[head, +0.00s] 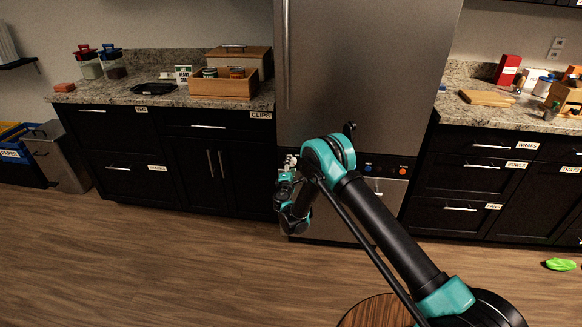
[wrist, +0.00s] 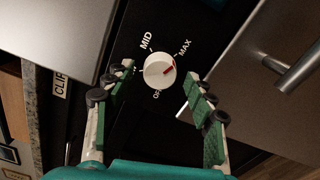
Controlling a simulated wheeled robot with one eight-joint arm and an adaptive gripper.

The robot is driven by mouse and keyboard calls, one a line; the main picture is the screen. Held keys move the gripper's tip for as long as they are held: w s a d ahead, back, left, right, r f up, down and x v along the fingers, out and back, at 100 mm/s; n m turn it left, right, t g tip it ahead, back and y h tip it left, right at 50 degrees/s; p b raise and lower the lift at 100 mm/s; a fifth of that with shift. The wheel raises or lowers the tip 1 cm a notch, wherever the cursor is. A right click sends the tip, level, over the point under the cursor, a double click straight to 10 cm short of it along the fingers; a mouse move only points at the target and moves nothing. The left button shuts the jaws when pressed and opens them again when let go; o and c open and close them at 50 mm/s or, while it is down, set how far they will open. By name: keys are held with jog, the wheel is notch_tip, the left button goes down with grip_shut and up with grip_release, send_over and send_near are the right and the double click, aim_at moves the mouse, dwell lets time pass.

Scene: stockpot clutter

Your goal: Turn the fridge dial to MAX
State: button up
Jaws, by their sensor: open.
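The fridge dial (wrist: 157,72) is a round white knob with a red mark, on a dark panel in the wrist view. MID is printed at its upper left, MAX at its upper right, and a partly hidden label starting with O below. The red mark points right, slightly upward, toward the MAX side. My gripper (wrist: 159,80) is open, with one green-padded finger on either side of the dial; I cannot tell whether they touch it. In the head view my gripper (head: 288,178) is low at the left front of the steel fridge (head: 350,80); the dial cannot be made out clearly there.
A metal handle (wrist: 298,68) stands out right of the dial. Blue (head: 368,168) and orange (head: 402,171) buttons are on the fridge panel. Dark cabinets (head: 190,155) flank the fridge. A green item (head: 560,264) lies on the floor at right; the front left floor is clear.

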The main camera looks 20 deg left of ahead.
jog(key=v, duration=0.7)
jog(key=shift+s, duration=0.15)
